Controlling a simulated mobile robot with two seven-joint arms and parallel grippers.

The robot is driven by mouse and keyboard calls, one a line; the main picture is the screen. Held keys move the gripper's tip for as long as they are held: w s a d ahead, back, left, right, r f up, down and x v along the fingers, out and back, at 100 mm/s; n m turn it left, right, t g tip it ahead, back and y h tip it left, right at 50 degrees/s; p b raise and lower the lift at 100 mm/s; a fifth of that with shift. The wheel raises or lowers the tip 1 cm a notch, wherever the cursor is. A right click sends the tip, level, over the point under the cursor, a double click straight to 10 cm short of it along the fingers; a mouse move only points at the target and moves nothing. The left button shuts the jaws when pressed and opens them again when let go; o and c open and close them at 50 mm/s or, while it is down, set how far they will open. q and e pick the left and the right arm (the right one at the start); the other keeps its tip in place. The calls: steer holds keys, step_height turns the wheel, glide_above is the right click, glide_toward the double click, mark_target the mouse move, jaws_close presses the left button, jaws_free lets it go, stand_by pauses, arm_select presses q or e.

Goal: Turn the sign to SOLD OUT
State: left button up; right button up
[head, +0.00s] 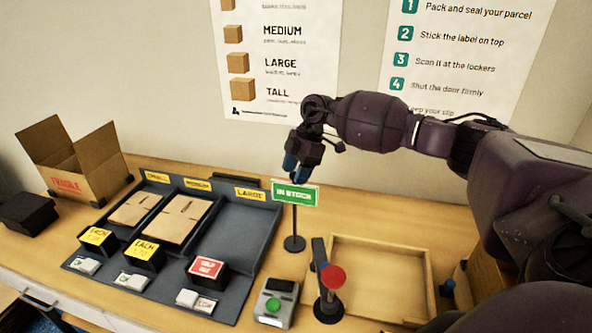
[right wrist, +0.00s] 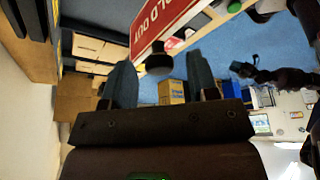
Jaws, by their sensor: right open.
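The sign (head: 295,192) stands upright on a thin post with a round dark base, and its green face reading IN STOCK is toward the head camera. In the right wrist view its red back (right wrist: 168,22) with white SOLD OUT lettering shows upside down. A dark round knob (right wrist: 159,60) sits at the sign's edge, between the finger lines. My right gripper (head: 296,168) is just above and behind the sign's top edge, fingers pointing down. It is open, with a gap between the two fingers in the right wrist view (right wrist: 160,82). I cannot tell whether it touches the knob. My left gripper is out of view.
A dark divided tray (head: 262,222) with flat cartons and price blocks is left of the sign. A wooden tray (head: 425,270), a post with a red knob (head: 333,277) and a device with a green button (head: 275,303) are close in front. An open carton (head: 80,168) stands far left.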

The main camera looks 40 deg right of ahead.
steer(key=c, duration=0.9)
